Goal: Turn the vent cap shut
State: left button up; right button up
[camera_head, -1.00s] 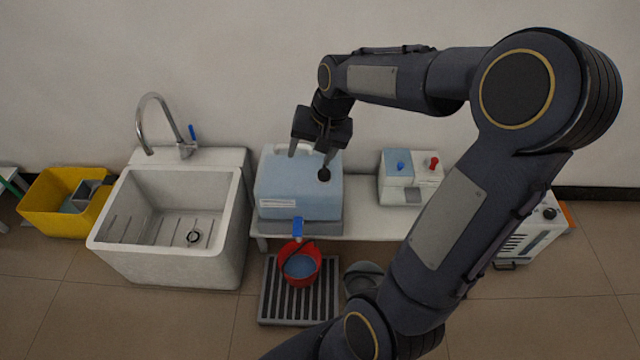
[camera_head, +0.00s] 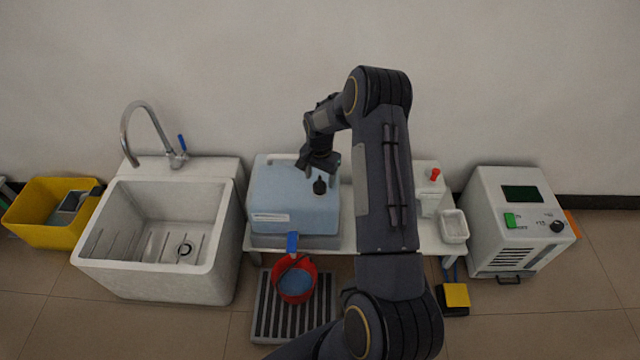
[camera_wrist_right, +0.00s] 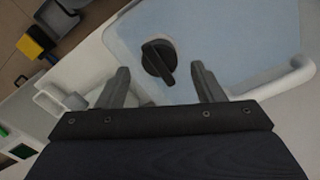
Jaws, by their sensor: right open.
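The black vent cap (camera_head: 320,186) sits on top of the pale blue container (camera_head: 285,200), near its right side. In the right wrist view the cap (camera_wrist_right: 157,58) shows a raised bar handle that lies aslant. My right gripper (camera_head: 315,170) is just above and behind the cap in the head view. In the wrist view its two fingers (camera_wrist_right: 160,70) are spread apart with nothing between them, and the cap appears just beyond the tips, roughly centred. I cannot tell the exact gap to the cap. My left gripper is not in view.
The container stands on a low white bench (camera_head: 345,238). A blue tap (camera_head: 292,243) on its front is above a red bucket (camera_head: 295,284) on a slatted grate (camera_head: 265,325). A white sink (camera_head: 85,255) is at left, a white machine (camera_head: 490,215) at right.

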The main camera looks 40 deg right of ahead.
jog(key=shift+f, duration=1.45)
jog(key=c, duration=1)
jog(key=shift+o, duration=0.2)
